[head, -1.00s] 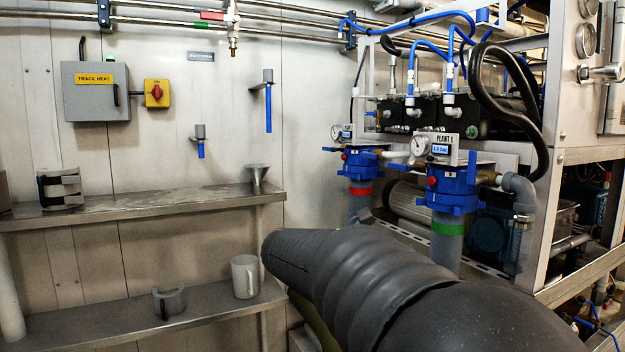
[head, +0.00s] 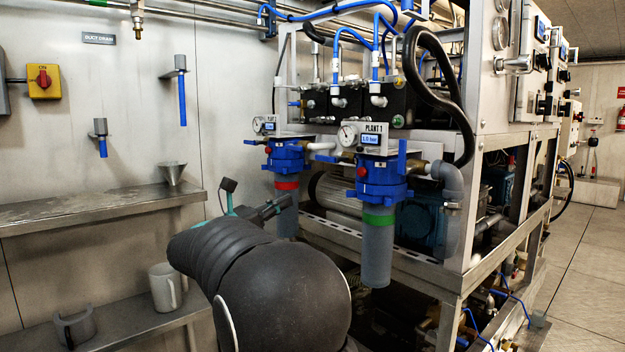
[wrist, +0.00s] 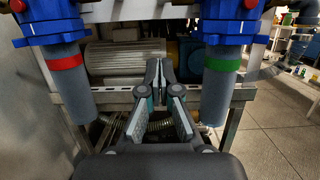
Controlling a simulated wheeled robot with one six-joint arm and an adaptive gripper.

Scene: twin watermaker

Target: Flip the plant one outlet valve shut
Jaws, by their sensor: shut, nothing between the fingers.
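The Plant 1 filter unit (head: 380,180) has a blue head, a green band and a grey bowl below its "PLANT 1" sign. An upright blue lever (head: 402,155) shows at the right of its head, beside a brass fitting; I cannot tell for sure that it is the outlet valve. In the wrist view the green-banded bowl (wrist: 219,85) is at right, its head cut off by the top edge. My gripper (wrist: 159,66) is shut and empty, pointing between the two bowls. In the head view my gripper (head: 284,203) is low, left of the Plant 1 bowl, apart from the lever.
A second filter unit with a red band (head: 286,185) stands left of Plant 1, close to my gripper. A steel frame rail (head: 340,235) and a grey ribbed motor (head: 340,200) lie behind. Shelves (head: 100,210) line the left wall. Open floor (head: 585,260) is at right.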

